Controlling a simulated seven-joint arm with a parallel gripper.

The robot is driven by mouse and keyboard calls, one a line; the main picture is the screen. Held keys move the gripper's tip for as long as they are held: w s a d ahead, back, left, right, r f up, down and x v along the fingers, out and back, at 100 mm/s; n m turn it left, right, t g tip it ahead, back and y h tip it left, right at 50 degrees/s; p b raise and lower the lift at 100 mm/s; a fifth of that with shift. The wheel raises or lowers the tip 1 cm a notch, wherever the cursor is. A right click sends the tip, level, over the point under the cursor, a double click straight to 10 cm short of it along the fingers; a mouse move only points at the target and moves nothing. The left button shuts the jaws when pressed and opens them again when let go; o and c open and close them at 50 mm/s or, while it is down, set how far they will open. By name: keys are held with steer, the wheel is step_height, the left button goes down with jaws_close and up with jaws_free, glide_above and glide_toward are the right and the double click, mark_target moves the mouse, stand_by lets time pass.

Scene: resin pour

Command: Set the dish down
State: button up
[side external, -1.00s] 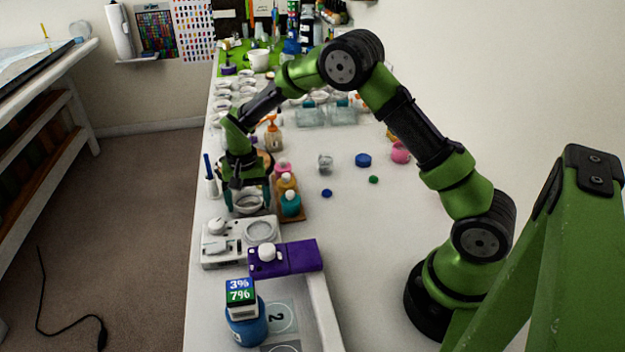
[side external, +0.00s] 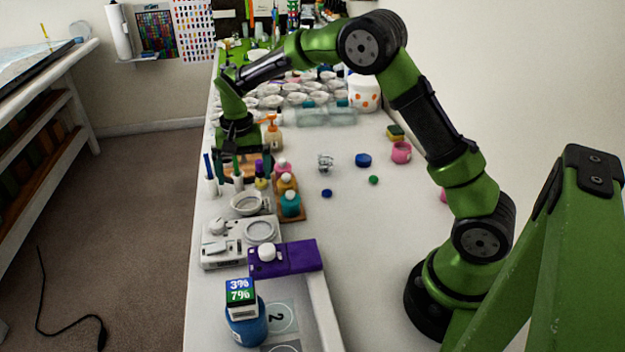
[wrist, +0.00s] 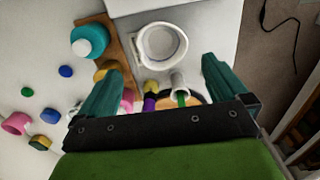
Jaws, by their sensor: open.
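The white round dish (side external: 247,204) rests on the table just behind the white device, beside the wooden bottle rack. In the wrist view it shows as a white ring (wrist: 183,48) ahead of the fingers. My gripper (side external: 240,172) is open and empty, raised above and behind the dish. Its two teal fingers (wrist: 161,66) are wide apart in the wrist view, with nothing between them touching.
The white device (side external: 232,246) has a round ring on top. The wooden rack (side external: 293,212) holds colored bottles. A white holder (side external: 211,188) with blue pens stands at the left table edge. A small white cylinder (wrist: 178,82) stands behind the dish. Table to the right is mostly clear.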

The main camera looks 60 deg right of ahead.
steer(key=s+r+n+t, duration=0.1)
steer(key=s+r, duration=0.2)
steer(key=r, duration=0.3)
steer(key=s+r+t, duration=0.1)
steer(key=s+r, duration=0.2)
steer(key=r, duration=0.2)
steer(key=s+a+r+n+t+y, duration=0.1)
steer(key=s+r+n+t, duration=0.1)
steer(key=s, duration=0.8)
steer(key=s+a+r+n+t+y, duration=0.1)
steer(key=s+a+r+n+t, duration=0.1)
steer(key=s, duration=0.7)
steer(key=shift+s+t, duration=0.35)
steer(key=shift+t, duration=0.25)
